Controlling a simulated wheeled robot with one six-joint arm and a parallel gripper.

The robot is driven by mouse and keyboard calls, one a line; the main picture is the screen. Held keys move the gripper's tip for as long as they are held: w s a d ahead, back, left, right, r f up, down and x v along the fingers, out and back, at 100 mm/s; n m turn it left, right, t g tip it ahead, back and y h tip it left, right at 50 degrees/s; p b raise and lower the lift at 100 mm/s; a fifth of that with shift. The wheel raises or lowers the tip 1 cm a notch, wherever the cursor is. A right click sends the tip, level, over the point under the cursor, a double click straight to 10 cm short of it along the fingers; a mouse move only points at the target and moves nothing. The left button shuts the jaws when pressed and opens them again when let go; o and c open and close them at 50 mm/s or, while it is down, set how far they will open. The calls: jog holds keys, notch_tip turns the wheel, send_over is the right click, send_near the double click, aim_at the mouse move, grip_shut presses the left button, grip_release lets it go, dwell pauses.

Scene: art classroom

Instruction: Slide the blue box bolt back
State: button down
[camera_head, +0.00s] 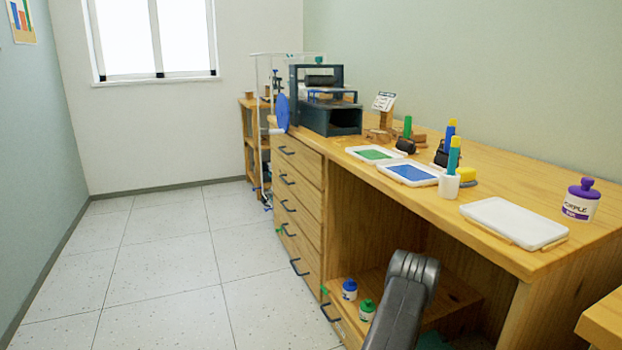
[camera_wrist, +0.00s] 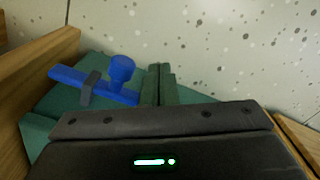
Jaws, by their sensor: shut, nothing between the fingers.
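The blue bolt (camera_wrist: 72,77) shows in the wrist view as a bar with a round upright knob (camera_wrist: 122,68) near its right end. A dark bracket (camera_wrist: 90,86) crosses the bar. The bolt lies on a teal-green surface (camera_wrist: 45,105). My gripper (camera_wrist: 159,70) is shut and empty, with its fingers just right of the knob; I cannot tell whether they touch it. The gripper body hides what lies nearer the camera. In the head view the bolt and my gripper cannot be made out.
In the wrist view a wooden panel (camera_wrist: 45,58) stands left of the bolt, with speckled floor (camera_wrist: 240,45) beyond. In the head view my arm reaches down beside the wooden workbench (camera_head: 390,207). A blue-capped bottle (camera_head: 349,289) and a green-capped bottle (camera_head: 367,309) stand low. Floor at left is clear.

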jog(key=shift+w, duration=0.2)
notch_tip(320, 180, up, 7)
jog(key=p, duration=0.3)
dwell(0.6)
jog(key=shift+a+f, duration=0.1)
jog(key=shift+f, duration=0.05)
notch_tip(320, 180, down, 7)
jog(key=b, duration=0.3)
jog(key=shift+r, duration=0.25)
